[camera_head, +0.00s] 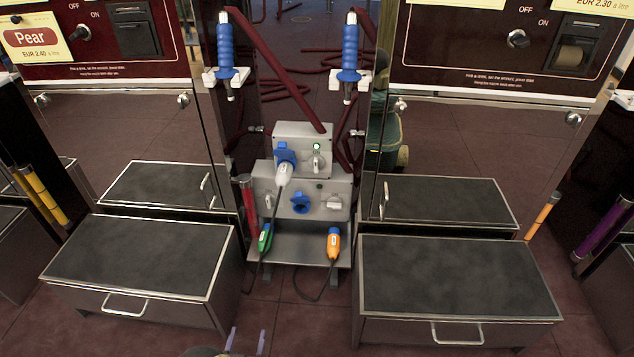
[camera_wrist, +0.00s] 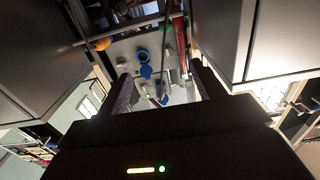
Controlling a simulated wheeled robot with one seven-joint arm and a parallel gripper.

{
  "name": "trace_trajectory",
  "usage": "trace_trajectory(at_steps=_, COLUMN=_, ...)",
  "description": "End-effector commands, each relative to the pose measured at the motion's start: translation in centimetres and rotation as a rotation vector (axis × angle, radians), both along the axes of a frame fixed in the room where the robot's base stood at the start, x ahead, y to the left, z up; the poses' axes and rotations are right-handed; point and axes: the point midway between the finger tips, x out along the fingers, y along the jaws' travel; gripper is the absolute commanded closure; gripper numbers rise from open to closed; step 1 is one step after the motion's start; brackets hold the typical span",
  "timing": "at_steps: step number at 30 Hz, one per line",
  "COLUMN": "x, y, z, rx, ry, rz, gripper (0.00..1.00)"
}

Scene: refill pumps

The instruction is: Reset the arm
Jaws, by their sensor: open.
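My gripper (camera_wrist: 163,88) shows in the wrist view as two dark fingers spread apart, with nothing between them. It points toward the grey socket unit (camera_wrist: 122,50), which appears turned over beyond the fingertips and apart from them. In the head view the socket unit (camera_head: 331,183) stands between the two pumps. A white plug (camera_head: 283,174) sits at its upper blue socket (camera_head: 284,152). The lower blue socket (camera_head: 300,203) has no plug in it. A green light (camera_head: 317,146) glows on the upper box.
A green plug (camera_head: 265,238) and an orange plug (camera_head: 334,242) are at the unit's low shelf, with dark cables. Grey-topped drawer boxes (camera_head: 140,262) and (camera_head: 455,275) flank it. Two blue-handled nozzles (camera_head: 226,50) and (camera_head: 350,48) hang above. Some floor in front is clear.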

Motion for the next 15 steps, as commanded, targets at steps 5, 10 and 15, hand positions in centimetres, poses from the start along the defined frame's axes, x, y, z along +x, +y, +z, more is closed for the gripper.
trace_trajectory(at_steps=5, x=1.7, y=0.5, z=1.5, rx=0.023, ry=0.041, rz=-0.003, gripper=0.32)
trace_trajectory(at_steps=10, x=3.7, y=1.1, z=3.0, rx=0.049, ry=0.098, rz=-0.002, gripper=0.32)
trace_trajectory(at_steps=15, x=6.2, y=1.5, z=5.2, rx=0.081, ry=0.171, rz=0.001, gripper=0.32)
